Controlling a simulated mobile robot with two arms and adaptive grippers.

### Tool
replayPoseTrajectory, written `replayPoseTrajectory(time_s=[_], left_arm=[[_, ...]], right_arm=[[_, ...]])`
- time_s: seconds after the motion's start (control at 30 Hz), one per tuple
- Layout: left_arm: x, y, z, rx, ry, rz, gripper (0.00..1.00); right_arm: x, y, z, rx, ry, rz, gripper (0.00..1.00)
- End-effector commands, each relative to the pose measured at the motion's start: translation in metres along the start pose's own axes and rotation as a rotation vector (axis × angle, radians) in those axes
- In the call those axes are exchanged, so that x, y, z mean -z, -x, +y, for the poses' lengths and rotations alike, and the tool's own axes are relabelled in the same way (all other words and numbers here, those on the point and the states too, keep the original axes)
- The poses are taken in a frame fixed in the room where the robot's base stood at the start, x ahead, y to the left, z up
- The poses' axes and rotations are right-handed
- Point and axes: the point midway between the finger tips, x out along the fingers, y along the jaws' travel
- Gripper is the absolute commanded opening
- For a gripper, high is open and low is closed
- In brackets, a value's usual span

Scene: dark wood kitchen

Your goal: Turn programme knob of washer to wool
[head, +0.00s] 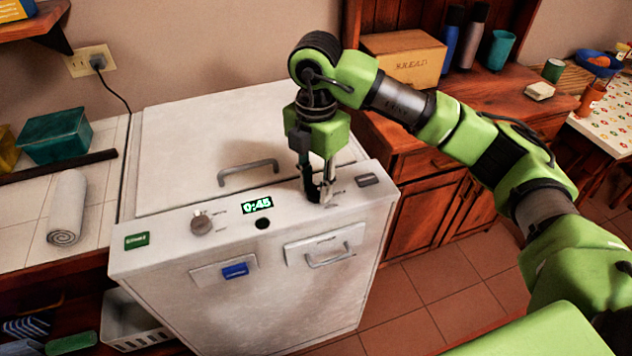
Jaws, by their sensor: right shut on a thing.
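The white washer (240,290) stands against the wall, with its controls along the front top edge. A display (257,205) on it reads 0:45. A round grey knob (201,223) with small labels, too small to read, sits left of the display. My right gripper (318,192) points down at the right part of the panel. It is shut on a knob there, which its fingers mostly hide. Small marks show beside the fingers, but I cannot read them or tell the knob's setting. My left gripper is not in view.
The washer has a lid handle (248,172), a dark round button (263,224), a blue-fronted slot (235,270) and a front handle (328,258). A rolled towel (68,208) and teal box (56,136) lie left. A bread box (405,60) stands behind my right arm.

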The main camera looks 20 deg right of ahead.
Motion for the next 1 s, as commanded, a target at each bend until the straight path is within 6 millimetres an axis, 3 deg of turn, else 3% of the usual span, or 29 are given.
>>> replayPoseTrajectory(time_s=[0.07, 0.1, 0.17, 0.57, 0.67, 1.0], left_arm=[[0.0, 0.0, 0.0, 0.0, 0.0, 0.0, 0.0], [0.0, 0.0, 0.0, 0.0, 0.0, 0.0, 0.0], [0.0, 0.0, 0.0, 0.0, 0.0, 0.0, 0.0], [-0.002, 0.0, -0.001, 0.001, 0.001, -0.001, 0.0], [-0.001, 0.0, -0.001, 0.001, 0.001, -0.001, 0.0], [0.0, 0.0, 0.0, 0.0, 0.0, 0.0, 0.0]], right_arm=[[0.0, 0.0, 0.0, -0.001, -0.002, 0.0, 0.05], [0.0, 0.0, 0.0, -0.001, -0.002, 0.0, 0.29], [0.0, 0.0, 0.0, -0.001, -0.002, 0.0, 0.43], [0.0, 0.004, 0.0, -0.001, 0.0, 0.0, 0.43], [0.0, 0.015, 0.001, -0.002, 0.0, -0.001, 0.43], [-0.001, 0.085, 0.001, -0.004, -0.001, -0.004, 0.43]])
